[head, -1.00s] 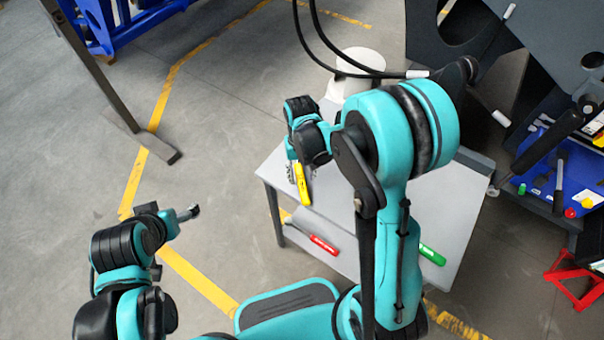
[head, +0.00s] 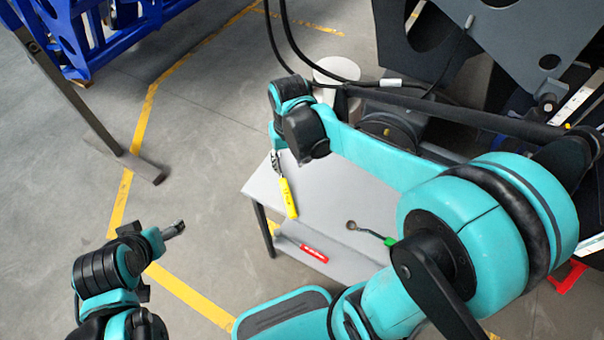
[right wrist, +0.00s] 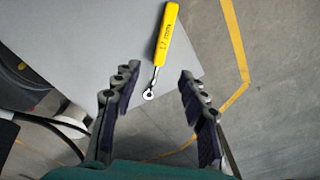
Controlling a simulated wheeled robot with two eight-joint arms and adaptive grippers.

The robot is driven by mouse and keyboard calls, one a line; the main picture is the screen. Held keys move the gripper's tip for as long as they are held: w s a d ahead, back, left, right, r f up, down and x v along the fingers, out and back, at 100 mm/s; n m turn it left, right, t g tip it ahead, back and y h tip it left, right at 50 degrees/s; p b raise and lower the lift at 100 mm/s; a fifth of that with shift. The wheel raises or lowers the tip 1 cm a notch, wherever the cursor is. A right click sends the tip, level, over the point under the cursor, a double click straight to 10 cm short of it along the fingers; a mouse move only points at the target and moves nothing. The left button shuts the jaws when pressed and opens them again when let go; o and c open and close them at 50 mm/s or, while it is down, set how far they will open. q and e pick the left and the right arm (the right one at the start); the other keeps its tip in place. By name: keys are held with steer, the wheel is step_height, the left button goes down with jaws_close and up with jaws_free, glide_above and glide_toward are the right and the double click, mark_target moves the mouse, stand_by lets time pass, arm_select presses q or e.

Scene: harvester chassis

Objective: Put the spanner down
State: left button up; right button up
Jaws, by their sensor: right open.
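The spanner (head: 288,197), with a yellow handle and a metal ring end, lies on the grey table top (head: 335,195) near its left edge. In the right wrist view the spanner (right wrist: 166,38) points away from me, its ring end closest and near the table edge. My right gripper (right wrist: 158,77) is open, its fingers spread apart on either side of the ring end's line and holding nothing. In the head view the right wrist is above the back left of the table and hides most of its fingers. My left gripper (head: 173,229) is left of the table, over the floor; its jaws are too small to read.
A green-handled tool (head: 375,234) with a round end lies on the table, partly behind my right arm. A dark chassis (head: 530,50) and black cables stand behind.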

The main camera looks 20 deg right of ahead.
steer(key=s+d+r+n+t, duration=0.1)
steer(key=s+r+t, duration=0.3)
steer(key=s, duration=0.5)
steer(key=shift+s+d+r+t, duration=0.2)
steer(key=shift+r+t, duration=0.1)
steer(key=shift+t, duration=0.9)
steer(key=shift+o, duration=0.5)
steer(key=shift+w, duration=0.1)
